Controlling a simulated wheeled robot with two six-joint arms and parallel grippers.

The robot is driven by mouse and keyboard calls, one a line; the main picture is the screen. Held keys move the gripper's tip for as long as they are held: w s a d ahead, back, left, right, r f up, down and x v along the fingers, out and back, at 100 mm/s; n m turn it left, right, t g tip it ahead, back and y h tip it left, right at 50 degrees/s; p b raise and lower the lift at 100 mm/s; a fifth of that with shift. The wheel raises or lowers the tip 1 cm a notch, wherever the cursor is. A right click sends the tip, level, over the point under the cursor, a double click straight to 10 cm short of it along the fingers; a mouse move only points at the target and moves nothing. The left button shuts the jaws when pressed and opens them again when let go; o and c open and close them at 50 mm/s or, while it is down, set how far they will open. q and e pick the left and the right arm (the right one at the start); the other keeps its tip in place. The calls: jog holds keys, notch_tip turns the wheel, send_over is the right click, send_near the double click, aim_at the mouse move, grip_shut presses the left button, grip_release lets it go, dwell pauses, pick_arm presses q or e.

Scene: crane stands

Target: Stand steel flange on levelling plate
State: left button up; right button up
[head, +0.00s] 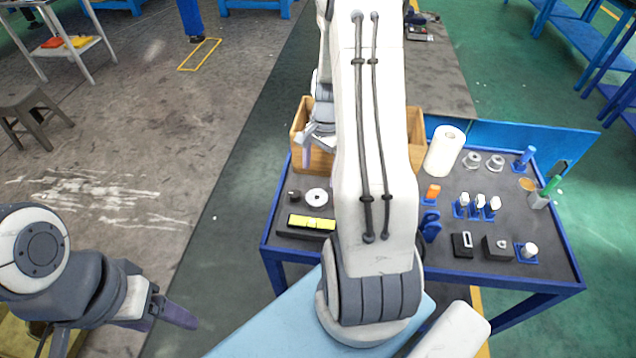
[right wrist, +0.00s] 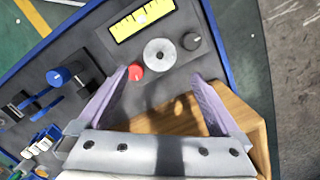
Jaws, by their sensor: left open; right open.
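The levelling plate appears to be the dark plate (head: 287,231) with a yellow level on it, on the left of the table; it also shows in the right wrist view (right wrist: 180,75). A pale round disc (head: 317,197) with a centre hole lies there; I cannot tell whether it is a flange or part of the plate. Two grey stepped metal pieces (head: 472,160) that look like flanges stand at the back right. My right gripper (right wrist: 160,75) is open and empty, over the wooden crate's edge near the disc. My left gripper (head: 172,314) is open, away from the table.
A wooden crate (head: 298,130) stands at the table's back left. A white roll (head: 445,151), an orange-topped piece (head: 432,193) and several small parts on blue holders occupy the right half. A blue panel (head: 560,138) stands behind. My right arm hides the table's middle.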

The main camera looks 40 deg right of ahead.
jog(key=shift+r, duration=0.9)
jog(key=a+r+n, duration=0.4)
jog(key=a+n, duration=0.1)
jog(key=a, duration=0.5)
jog(key=a+r+n, duration=0.4)
jog(key=a+n, duration=0.1)
jog(key=a, duration=0.4)
jog(key=s+a+r+n, duration=0.2)
jog(key=s+a+n, duration=0.4)
jog(key=s+n, duration=0.1)
jog(key=s+a+r+n, duration=0.2)
jog(key=s+a+n, duration=0.5)
jog(key=s, duration=0.2)
jog(key=shift+s+a+r, duration=0.25)
jog(key=shift+r, duration=0.15)
